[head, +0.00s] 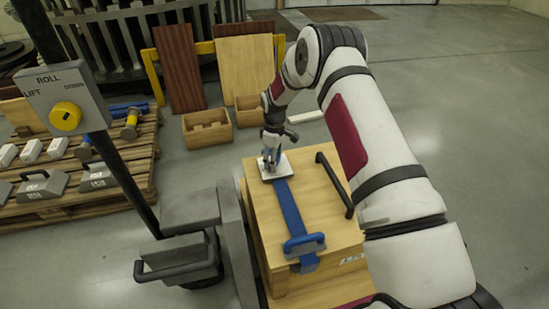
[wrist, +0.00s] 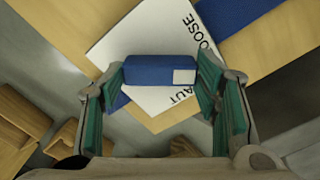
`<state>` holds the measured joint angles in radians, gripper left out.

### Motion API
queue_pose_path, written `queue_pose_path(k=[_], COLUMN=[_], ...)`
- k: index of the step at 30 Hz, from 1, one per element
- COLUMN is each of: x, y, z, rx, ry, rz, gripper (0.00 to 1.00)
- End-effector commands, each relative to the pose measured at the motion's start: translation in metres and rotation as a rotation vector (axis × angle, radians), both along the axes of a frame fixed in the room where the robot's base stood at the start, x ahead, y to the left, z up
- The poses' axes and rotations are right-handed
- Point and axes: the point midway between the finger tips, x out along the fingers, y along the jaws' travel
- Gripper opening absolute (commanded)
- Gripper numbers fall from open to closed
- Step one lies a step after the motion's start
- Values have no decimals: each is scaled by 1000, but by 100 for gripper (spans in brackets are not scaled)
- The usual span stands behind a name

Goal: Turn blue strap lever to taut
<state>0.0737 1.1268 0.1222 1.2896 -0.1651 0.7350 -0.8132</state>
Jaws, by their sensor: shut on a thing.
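The wooden crate (head: 322,215) stands in front of me with a blue strap (head: 288,205) across its top. At the strap's far end is a white plate (head: 283,170), which also shows in the wrist view (wrist: 125,45) with "LOOSE" and partly covered "TAUT" lettering. The blue strap lever (wrist: 150,70), a block with a white patch on its right end, lies over the plate. My gripper (head: 271,155) is shut on it, with green-padded fingers at its two ends. In the head view my gripper hides most of the lever.
A black bar handle (head: 335,184) is on the crate's right. A post with a yellow-knobbed box (head: 65,100) stands left. Pallets with weights (head: 45,185) and open wooden boxes (head: 207,130) lie behind. The floor at right is clear.

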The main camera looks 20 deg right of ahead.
Motion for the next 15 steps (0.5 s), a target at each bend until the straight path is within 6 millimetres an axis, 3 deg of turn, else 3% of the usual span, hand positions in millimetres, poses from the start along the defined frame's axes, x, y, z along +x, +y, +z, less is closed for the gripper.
queue_pose_path(k=[15], x=[0], y=[0], z=[-1], rx=[0], ry=[0], rz=[-488], gripper=[29])
